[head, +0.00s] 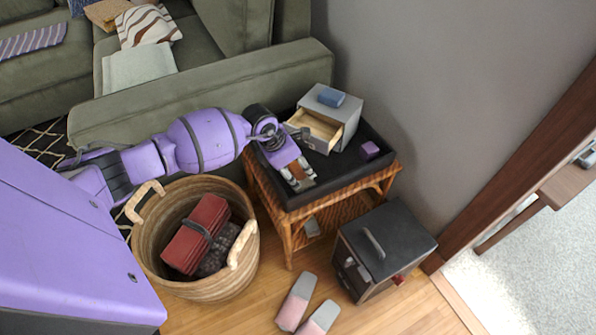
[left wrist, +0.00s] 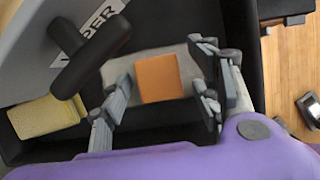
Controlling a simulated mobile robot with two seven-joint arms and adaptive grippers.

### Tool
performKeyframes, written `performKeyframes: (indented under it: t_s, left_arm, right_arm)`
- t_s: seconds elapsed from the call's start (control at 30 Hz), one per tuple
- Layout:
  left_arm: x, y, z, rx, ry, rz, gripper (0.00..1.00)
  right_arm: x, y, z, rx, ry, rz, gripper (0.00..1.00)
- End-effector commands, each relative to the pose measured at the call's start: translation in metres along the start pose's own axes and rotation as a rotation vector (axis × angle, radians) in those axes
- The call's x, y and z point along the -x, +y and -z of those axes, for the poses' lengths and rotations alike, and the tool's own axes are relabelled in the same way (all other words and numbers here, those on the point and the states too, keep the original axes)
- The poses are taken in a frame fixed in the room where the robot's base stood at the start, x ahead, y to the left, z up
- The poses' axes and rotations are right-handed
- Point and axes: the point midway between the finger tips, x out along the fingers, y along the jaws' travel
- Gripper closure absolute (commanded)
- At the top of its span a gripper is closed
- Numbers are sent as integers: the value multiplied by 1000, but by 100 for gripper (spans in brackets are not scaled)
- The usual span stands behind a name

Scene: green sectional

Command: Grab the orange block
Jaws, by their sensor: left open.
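The orange block (left wrist: 158,78) shows in the left wrist view between the two fingers of my left gripper, with a grey patch around and behind it. My left gripper (head: 301,178) is open, with a finger on either side of the block. It reaches over the front part of the black tray (head: 345,178) on the wicker table. In the head view the gripper hides most of the block, and I cannot make it out clearly. My right gripper is in neither view.
A small grey cabinet (head: 345,112) with an open drawer (head: 316,131) stands behind the gripper, a blue block (head: 331,97) on top. A purple block (head: 370,149) lies in the tray. A yellow block (left wrist: 45,117) is left in the wrist view. A wicker basket (head: 150,255) stands below my arm.

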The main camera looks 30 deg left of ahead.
Motion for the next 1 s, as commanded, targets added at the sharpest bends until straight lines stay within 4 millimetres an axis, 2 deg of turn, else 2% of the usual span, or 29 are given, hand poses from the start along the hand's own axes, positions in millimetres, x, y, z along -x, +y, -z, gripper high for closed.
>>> performKeyframes:
  t_s: [0.17,0.2,0.5,0.57,0.83,1.0]
  left_arm:
    - [0,0,-1,0,-1,-1,43]
    - [0,0,-1,0,-1,-1,46]
    - [1,0,-1,0,-1,-1,85]
    - [1,0,-1,0,-2,-1,91]
    - [2,0,-2,0,-2,-1,91]
    - [14,1,-7,-1,-3,-2,91]
  right_arm:
    - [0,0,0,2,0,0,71]
    - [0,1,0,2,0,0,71]
    - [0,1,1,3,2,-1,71]
    - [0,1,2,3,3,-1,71]
    - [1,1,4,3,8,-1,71]
    - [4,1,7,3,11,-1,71]
